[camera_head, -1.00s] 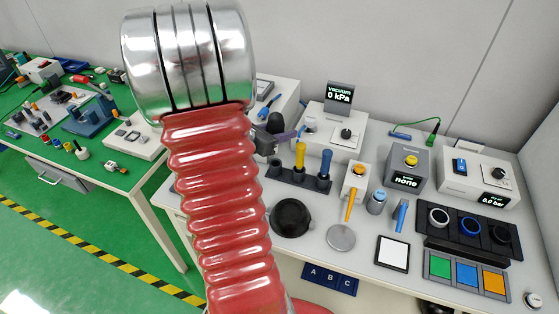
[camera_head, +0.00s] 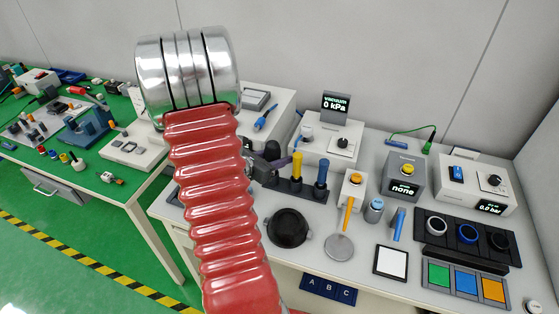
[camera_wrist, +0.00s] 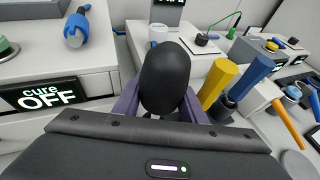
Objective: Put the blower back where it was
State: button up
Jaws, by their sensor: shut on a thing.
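The blower, a black rounded bulb (camera_head: 272,150), stands upright in my gripper (camera_wrist: 160,108), whose purple fingers close on it from both sides. It fills the middle of the wrist view (camera_wrist: 165,75); its lower end is hidden. A dark rack (camera_head: 310,194) on the white bench holds a yellow-handled tool (camera_head: 296,166) and a blue-handled tool (camera_head: 321,171). The blower is at the rack's left end, beside the yellow tool. My arm and gripper partly hide that end, so I cannot tell whether the blower touches the rack.
A vacuum unit (camera_head: 330,143) stands behind the rack. A black round dish (camera_head: 288,228) and an orange-handled paddle (camera_head: 340,246) lie in front. A cure unit (camera_wrist: 60,85) with a blue-handled tool (camera_wrist: 76,28) on top is at left in the wrist view.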

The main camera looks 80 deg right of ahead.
jog(key=shift+f, duration=1.25)
jog(key=shift+f, duration=0.15)
jog(key=o, duration=0.7)
jog(key=shift+r, duration=0.2)
jog(key=v, duration=1.2)
